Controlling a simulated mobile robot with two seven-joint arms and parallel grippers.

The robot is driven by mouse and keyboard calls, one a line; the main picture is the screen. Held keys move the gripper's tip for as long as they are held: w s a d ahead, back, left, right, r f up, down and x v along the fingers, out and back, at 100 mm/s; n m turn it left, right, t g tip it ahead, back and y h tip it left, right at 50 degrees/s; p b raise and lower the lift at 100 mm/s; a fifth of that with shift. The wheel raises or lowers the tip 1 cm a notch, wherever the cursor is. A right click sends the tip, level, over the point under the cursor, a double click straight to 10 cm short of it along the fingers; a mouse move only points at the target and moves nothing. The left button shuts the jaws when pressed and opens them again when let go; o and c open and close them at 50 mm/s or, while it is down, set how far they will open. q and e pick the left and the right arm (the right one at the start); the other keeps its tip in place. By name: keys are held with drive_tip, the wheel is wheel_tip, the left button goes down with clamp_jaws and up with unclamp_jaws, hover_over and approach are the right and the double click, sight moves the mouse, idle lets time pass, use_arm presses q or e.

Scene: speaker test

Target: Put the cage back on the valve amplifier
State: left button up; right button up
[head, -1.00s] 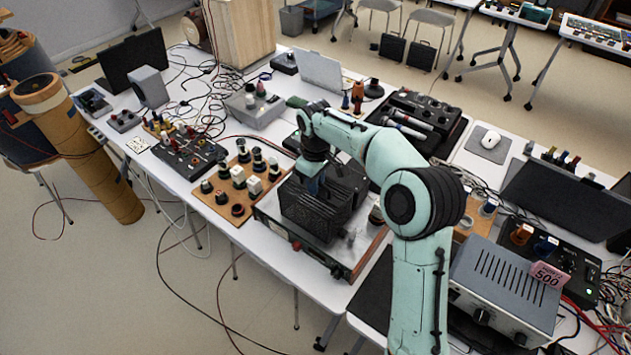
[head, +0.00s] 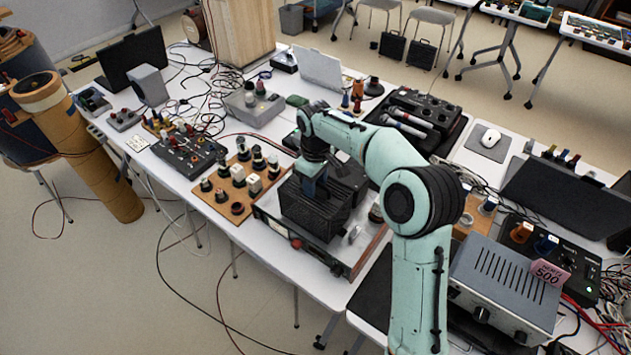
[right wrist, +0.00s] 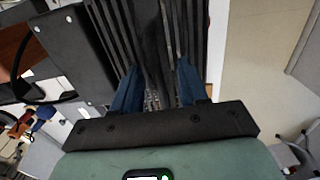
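The cage (head: 316,212) is a black slatted box on the front part of the valve amplifier (head: 334,262), a low unit with a red knob and reddish wooden side. It looks upright. I cannot tell whether its lower edge is fully seated. My right gripper (head: 314,188) points down at the top of the cage. In the right wrist view, the two blue fingers of the gripper (right wrist: 158,82) stand on either side of a dark part of the cage (right wrist: 162,35), with black slats running past them. The fingers look closed on it, though the contact is partly hidden. My left gripper is out of view.
A wooden board with valves (head: 240,187) stands close to the left of the amplifier. Black blocks (head: 347,178) rise behind the cage. A grey power unit (head: 505,287) stands at the right. Cables and a small mixer (head: 190,150) crowd the table; floor is free in front.

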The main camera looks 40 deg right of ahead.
use_arm(q)
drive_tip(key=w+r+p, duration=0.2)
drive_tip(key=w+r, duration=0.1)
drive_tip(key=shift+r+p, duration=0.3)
drive_tip(key=shift+p, duration=0.05)
use_arm(e)
wheel_tip(320, 180, up, 13)
drive_tip(key=shift+r, duration=0.2)
